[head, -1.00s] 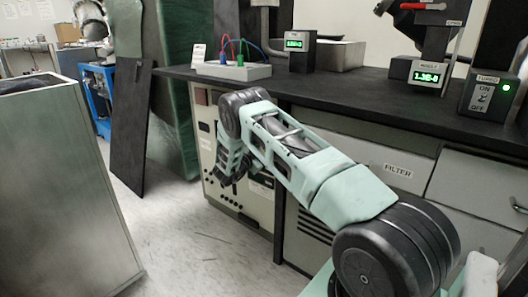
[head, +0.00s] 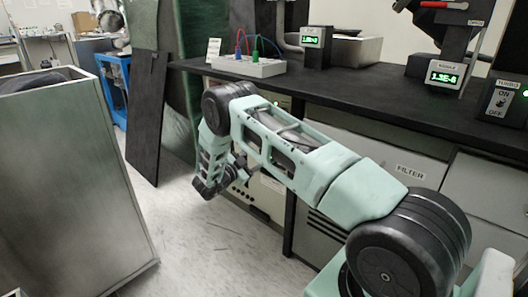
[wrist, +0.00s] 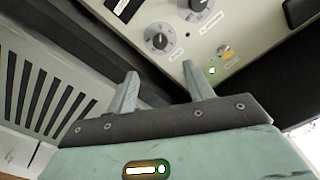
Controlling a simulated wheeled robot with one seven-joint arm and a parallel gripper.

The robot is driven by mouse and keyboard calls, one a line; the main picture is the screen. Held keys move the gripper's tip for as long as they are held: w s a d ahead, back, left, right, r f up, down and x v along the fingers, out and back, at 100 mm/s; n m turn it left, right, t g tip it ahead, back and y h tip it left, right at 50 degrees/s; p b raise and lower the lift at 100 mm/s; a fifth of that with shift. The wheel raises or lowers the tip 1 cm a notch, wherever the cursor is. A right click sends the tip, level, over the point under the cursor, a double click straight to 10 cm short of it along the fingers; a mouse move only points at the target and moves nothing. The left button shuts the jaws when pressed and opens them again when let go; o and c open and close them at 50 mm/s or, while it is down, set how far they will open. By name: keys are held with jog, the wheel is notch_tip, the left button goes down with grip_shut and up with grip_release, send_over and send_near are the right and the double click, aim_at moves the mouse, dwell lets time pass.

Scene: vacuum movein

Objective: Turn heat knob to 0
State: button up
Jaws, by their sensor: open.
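My gripper (wrist: 159,72) is open and empty in the wrist view, its two fingers apart and pointing toward a pale control panel (wrist: 262,22). Neither finger appears to touch a knob. The labels are too small to read, so I cannot tell which is the heat knob. In the head view, my forearm hangs down in front of the panel cabinet (head: 262,203) and hides much of it, knobs included.
A lit green lamp (wrist: 212,71) and a yellowish switch (wrist: 225,51) sit on the panel. The black bench top (head: 350,100) overhangs the cabinet. A grey metal bin (head: 85,180) stands at the left, with open floor (head: 195,245) between it and the cabinet.

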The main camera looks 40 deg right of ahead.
jog(key=shift+s+a, duration=0.2)
jog(key=shift+a, duration=1.6)
